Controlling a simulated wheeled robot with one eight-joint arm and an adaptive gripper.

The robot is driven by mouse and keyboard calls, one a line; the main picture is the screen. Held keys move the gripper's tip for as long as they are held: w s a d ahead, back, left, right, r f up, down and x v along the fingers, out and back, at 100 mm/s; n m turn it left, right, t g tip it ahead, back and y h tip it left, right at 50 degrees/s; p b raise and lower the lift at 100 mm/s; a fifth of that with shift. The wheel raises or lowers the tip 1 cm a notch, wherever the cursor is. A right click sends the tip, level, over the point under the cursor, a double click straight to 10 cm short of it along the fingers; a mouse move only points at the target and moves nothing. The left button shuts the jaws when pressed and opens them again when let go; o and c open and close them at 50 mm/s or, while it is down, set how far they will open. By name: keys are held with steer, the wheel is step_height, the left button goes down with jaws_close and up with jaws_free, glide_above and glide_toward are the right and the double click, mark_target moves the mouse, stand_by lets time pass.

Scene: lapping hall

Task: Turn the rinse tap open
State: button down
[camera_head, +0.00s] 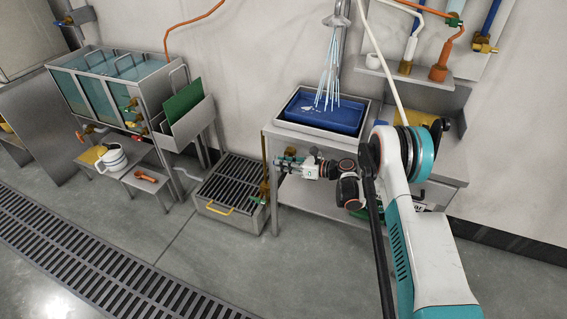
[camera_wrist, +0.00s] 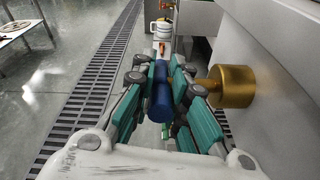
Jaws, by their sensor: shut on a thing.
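In the wrist view, a blue cylindrical tap handle (camera_wrist: 160,98) lies between the teal finger pads of my gripper (camera_wrist: 163,82). The gripper is shut on it. A brass tap body (camera_wrist: 232,86) juts from the grey panel just to the right. In the head view, my gripper (camera_head: 287,165) is at the front left of the steel rinse table, below its top. The handle is mostly hidden there. Pale blue water streaks (camera_head: 329,75) fall from the spray head (camera_head: 337,20) into the blue basin (camera_head: 322,112).
A grated floor box (camera_head: 228,187) with a yellow handle stands left of the table, with a brass valve (camera_head: 263,190) beside it. Steel tanks (camera_head: 110,75) and a low bench with a white jug (camera_head: 112,158) are further left. The floor in front is clear around the drain grate (camera_head: 90,252).

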steer(key=h, duration=0.1)
steer(key=g+h+p, duration=0.1)
steer(key=h, duration=0.1)
steer(key=shift+r+h+p, duration=0.2)
steer(key=shift+h+p, duration=0.1)
steer(key=g+h+p, duration=0.1)
steer(key=h, duration=0.2)
steer(key=shift+a+g, duration=0.1)
steer(key=shift+g, duration=0.2)
steer(key=g+h, duration=0.1)
steer(key=h, duration=0.3)
steer(key=shift+f+p, duration=0.15)
steer(key=shift+p, duration=0.2)
steer(key=shift+g+h, duration=0.7)
steer(key=shift+h, duration=0.8)
steer(key=c, duration=1.6)
jaws_free()
steer(key=shift+f, duration=0.1)
steer(key=shift+o, duration=0.2)
step_height(320, 180, up, 12)
steer(key=d, duration=0.1)
steer(key=shift+s, duration=0.2)
